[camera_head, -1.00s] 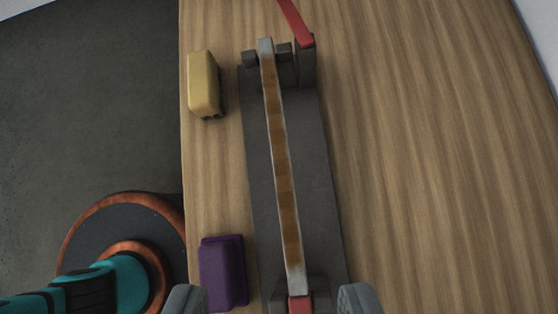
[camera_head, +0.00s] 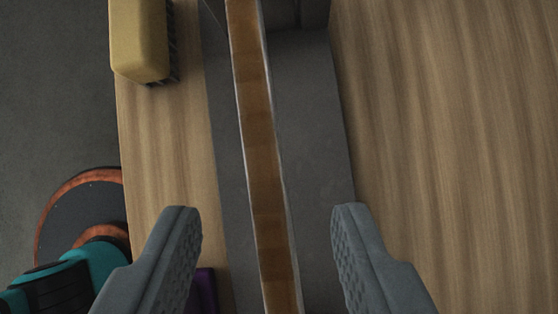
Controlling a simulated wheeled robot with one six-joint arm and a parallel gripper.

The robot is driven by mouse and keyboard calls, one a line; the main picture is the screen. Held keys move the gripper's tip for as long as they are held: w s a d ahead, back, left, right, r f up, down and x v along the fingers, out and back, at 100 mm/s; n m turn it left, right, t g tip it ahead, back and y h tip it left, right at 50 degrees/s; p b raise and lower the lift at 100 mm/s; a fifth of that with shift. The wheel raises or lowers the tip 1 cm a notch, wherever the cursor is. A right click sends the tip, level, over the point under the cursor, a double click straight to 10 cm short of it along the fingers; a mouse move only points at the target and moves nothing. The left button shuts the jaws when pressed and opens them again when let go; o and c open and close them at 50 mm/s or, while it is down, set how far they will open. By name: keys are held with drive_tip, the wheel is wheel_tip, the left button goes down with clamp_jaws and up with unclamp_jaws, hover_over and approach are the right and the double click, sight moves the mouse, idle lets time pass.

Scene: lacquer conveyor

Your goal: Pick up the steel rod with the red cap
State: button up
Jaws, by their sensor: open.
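The steel rod (camera_head: 262,160) is a long, narrow, shiny bar with brownish, wood-like reflections on its face. It runs from the top of the picture down to the bottom edge, over a dark grey fixture (camera_head: 312,120). Its red cap is out of view now. My gripper (camera_head: 267,218) is open, with one grey finger on each side of the rod. There are clear gaps between the rod and both fingers, and nothing is held.
A yellow brush (camera_head: 140,40) with dark bristles lies at upper left on the wooden table (camera_head: 440,150). A purple block (camera_head: 205,292) is partly hidden behind the left finger. The table to the right of the fixture is clear. Its left edge drops to grey floor.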

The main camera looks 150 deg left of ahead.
sight(269, 189)
drive_tip(key=x, duration=0.2)
drive_tip(key=shift+a+f, duration=0.15)
drive_tip(key=shift+f, duration=0.1)
clamp_jaws()
drive_tip(key=shift+r, duration=0.15)
